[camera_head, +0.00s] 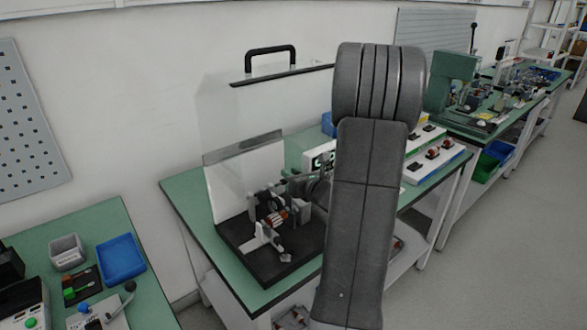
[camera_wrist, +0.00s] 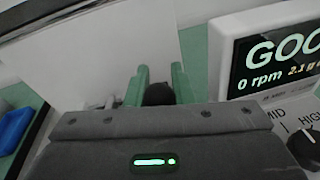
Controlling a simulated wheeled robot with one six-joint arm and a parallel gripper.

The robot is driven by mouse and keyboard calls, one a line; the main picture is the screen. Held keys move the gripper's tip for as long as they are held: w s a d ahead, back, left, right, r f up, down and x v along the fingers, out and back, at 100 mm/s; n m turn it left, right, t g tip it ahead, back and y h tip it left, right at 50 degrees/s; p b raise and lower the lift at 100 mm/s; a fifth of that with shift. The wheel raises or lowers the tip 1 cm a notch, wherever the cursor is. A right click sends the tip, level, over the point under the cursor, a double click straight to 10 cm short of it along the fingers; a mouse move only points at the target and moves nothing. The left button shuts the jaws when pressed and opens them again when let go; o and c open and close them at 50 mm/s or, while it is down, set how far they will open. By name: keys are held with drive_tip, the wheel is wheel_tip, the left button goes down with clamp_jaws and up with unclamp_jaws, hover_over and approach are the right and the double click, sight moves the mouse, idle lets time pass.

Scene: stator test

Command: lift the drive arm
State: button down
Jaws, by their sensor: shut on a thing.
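My gripper (camera_wrist: 159,86) shows in the wrist view with two green fingers closed on either side of a black round knob (camera_wrist: 158,95). The knob looks like the end of the drive arm; the rest of that arm is hidden by the gripper body. In the head view my grey arm covers the gripper and the grip. The test rig (camera_head: 270,262) there has a black base on the green bench. A rotor with reddish-copper windings (camera_head: 276,219) sits on it among grey metal parts. I cannot tell the drive arm's angle.
A clear guard with a black handle (camera_head: 270,50) stands raised behind the rig. A white meter (camera_wrist: 221,50) beside the gripper reads "0 rpm", with "GOO" visible above. A blue tray (camera_head: 122,260) lies on the left bench. A rack of parts (camera_head: 432,160) stands right of my arm.

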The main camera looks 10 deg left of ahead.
drive_tip(key=shift+w+a+r+g+h+p, duration=0.2)
drive_tip(key=shift+r+g+h+p, duration=0.25)
drive_tip(key=shift+p, duration=0.35)
drive_tip(key=shift+a, duration=0.1)
drive_tip(key=shift+w+a+r, duration=0.2)
drive_tip(key=shift+w+a, duration=0.15)
drive_tip(key=shift+a, duration=0.1)
idle(0.7)
drive_tip(key=c, duration=1.3)
unclamp_jaws()
drive_tip(key=shift+o, duration=0.2)
drive_tip(key=p+v, duration=0.1)
drive_tip(key=v, duration=1.4)
drive_tip(key=shift+s+d+f+p, duration=0.3)
drive_tip(key=shift+s, duration=0.05)
